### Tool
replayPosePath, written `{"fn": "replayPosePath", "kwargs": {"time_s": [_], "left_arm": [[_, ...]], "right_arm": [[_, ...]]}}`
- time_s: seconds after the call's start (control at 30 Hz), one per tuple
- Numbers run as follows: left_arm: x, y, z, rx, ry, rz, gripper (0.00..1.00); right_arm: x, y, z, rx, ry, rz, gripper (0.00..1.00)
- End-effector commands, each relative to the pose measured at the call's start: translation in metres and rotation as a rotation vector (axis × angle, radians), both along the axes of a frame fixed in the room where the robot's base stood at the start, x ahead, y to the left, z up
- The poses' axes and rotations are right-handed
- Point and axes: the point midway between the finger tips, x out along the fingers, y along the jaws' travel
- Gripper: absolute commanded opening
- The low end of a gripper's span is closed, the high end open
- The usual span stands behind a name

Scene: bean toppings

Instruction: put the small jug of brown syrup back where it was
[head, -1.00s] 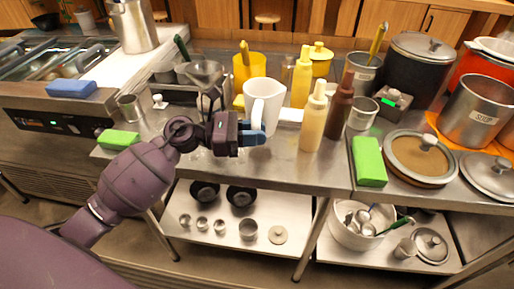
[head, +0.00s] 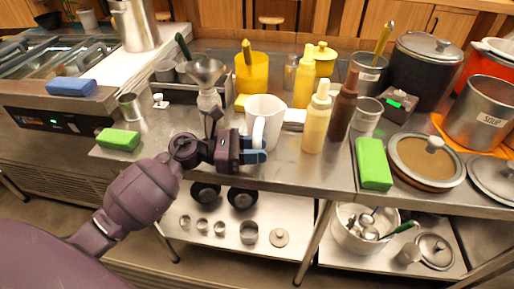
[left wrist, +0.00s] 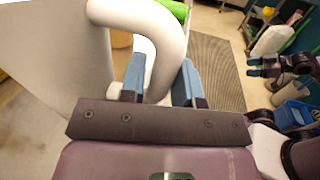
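The white jug (head: 266,112) is over the front part of the steel counter (head: 290,165), upright, with its handle toward my left gripper. I cannot tell whether its base touches the counter, and its contents are hidden. My left gripper (head: 260,150) is shut on the jug's handle; in the left wrist view the white handle (left wrist: 166,45) runs between the blue fingers (left wrist: 160,85). My right gripper (left wrist: 258,67) shows small at the right of the left wrist view, away from the jug; its opening is unclear.
Pale bottles (head: 316,122) and a brown bottle (head: 342,105) stand right of the jug. A yellow container (head: 251,75) is behind it, and a funnel (head: 206,70) is at the left. Green sponges (head: 373,163) lie on the counter. Bare counter is in front of the jug.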

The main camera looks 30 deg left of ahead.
Motion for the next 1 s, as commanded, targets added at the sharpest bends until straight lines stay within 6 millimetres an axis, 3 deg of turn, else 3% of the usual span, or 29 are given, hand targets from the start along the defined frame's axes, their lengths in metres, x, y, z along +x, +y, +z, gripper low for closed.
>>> {"fn": "replayPosePath", "kwargs": {"time_s": [0.1,0.47,1.0], "left_arm": [[0.000,0.000,0.001,0.000,-0.001,0.000,0.46],[0.000,0.000,0.007,0.000,-0.004,0.000,0.46],[-0.043,0.082,0.003,0.002,0.003,0.001,0.46]], "right_arm": [[0.002,0.000,0.002,-0.001,-0.004,0.001,0.62],[0.004,-0.003,0.007,-0.011,-0.013,0.011,0.62],[-0.002,-0.002,-0.004,-0.007,0.008,0.006,0.62]]}}
